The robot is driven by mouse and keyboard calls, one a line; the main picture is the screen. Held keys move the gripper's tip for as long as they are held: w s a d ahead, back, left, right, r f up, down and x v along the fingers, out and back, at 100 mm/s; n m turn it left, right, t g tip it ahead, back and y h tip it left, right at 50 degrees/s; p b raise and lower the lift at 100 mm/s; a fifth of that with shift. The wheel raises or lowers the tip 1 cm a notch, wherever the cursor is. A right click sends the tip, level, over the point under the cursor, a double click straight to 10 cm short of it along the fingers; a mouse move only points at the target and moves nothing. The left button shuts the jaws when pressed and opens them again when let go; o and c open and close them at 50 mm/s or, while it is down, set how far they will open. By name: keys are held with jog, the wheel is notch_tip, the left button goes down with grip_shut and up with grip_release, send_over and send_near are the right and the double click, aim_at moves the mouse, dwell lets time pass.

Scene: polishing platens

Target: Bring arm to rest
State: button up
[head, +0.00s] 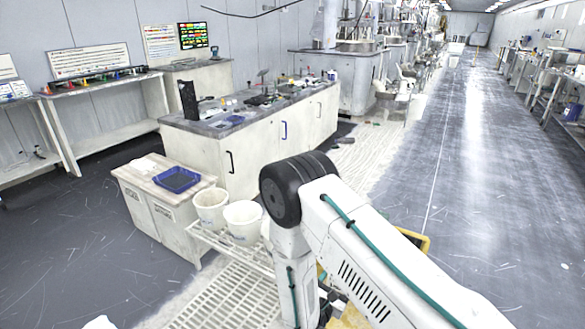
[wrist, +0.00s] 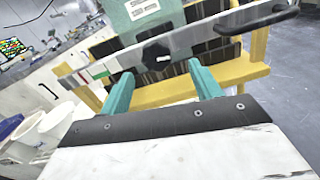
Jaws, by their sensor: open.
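My arm stretches across the lower right of the head view, bent at a black joint. My gripper (wrist: 162,88) shows in the wrist view, with two teal fingers apart and nothing seen between them. Beyond the fingers is a yellow frame (wrist: 258,70) with dark panels. A pale bar with a dark end (wrist: 190,42) crosses in front of it. I cannot tell whether the fingers touch the bar. In the head view the gripper is hidden behind my arm, and only a bit of yellow frame (head: 415,240) shows.
A low cabinet (head: 150,215) with a blue tray (head: 177,180) stands at the left. White buckets (head: 243,220) sit on a rack beside it. A long bench (head: 262,135) with tools stands behind. The aisle floor (head: 470,190) on the right is clear.

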jog(key=s+d+r+m+g+h, duration=0.2)
jog(key=s+d+r+m+g, duration=0.3)
jog(key=s+r+m+g, duration=0.3)
jog(key=s+d+r+m+g+h, duration=0.2)
jog(key=s+d+r+m+g, duration=0.35)
jog(key=r+g, duration=0.35)
jog(key=s+a+r+m+t+y, duration=0.1)
jog(key=s+r+m+t+y, duration=0.1)
jog(key=s+r+m+y, duration=0.5)
jog(key=s+a+r+m+t+y, duration=0.2)
jog(key=s+r+m+y, duration=0.4)
jog(key=s+r, duration=0.5)
notch_tip(320, 180, up, 6)
jog(key=shift+f+m+y, duration=0.1)
jog(key=shift+m+y, duration=0.25)
jog(key=shift+y, duration=0.55)
jog(key=shift+a, duration=0.1)
